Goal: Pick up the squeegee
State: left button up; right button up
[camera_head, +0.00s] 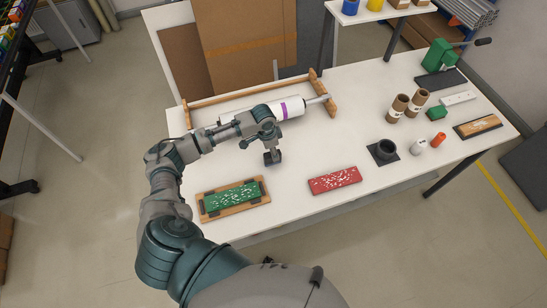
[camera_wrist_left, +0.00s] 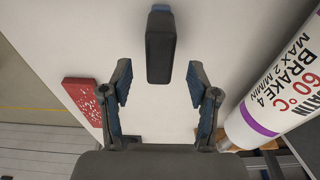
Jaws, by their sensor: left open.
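The squeegee (camera_head: 272,157) looks like a small dark block standing on the white table, just beyond my left gripper's fingers. In the left wrist view the squeegee (camera_wrist_left: 160,45) is dark with some blue and lies ahead, between the lines of the two fingers. My left gripper (camera_head: 262,138) reaches over the table from the left; its spread fingers (camera_wrist_left: 158,85) are open and nothing is seen clamped between them. Contact with the squeegee cannot be told. My right gripper is not in view.
A white roll with a purple band (camera_head: 285,109) lies on a wooden rack (camera_head: 330,105) behind the gripper. A green board (camera_head: 232,199) sits in a wooden holder at the front; a red board (camera_head: 335,180) lies to its right. Brown rolls (camera_head: 398,108) stand farther right.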

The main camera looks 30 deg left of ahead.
pick_arm(q)
jog(key=shift+f, duration=0.35)
jog(key=shift+a+f, duration=0.1)
jog(key=shift+f, duration=0.15)
notch_tip(320, 180, down, 4)
jog(key=shift+r+p, duration=0.1)
jog(key=shift+p, duration=0.2)
jog(key=shift+w+d+f, duration=0.15)
jog(key=shift+d+f, duration=0.05)
jog(key=shift+f, duration=0.3)
jog(key=shift+d, duration=0.1)
jog(key=shift+c, duration=0.2)
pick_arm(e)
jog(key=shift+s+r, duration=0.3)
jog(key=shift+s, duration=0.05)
pick_arm(q)
grip_shut()
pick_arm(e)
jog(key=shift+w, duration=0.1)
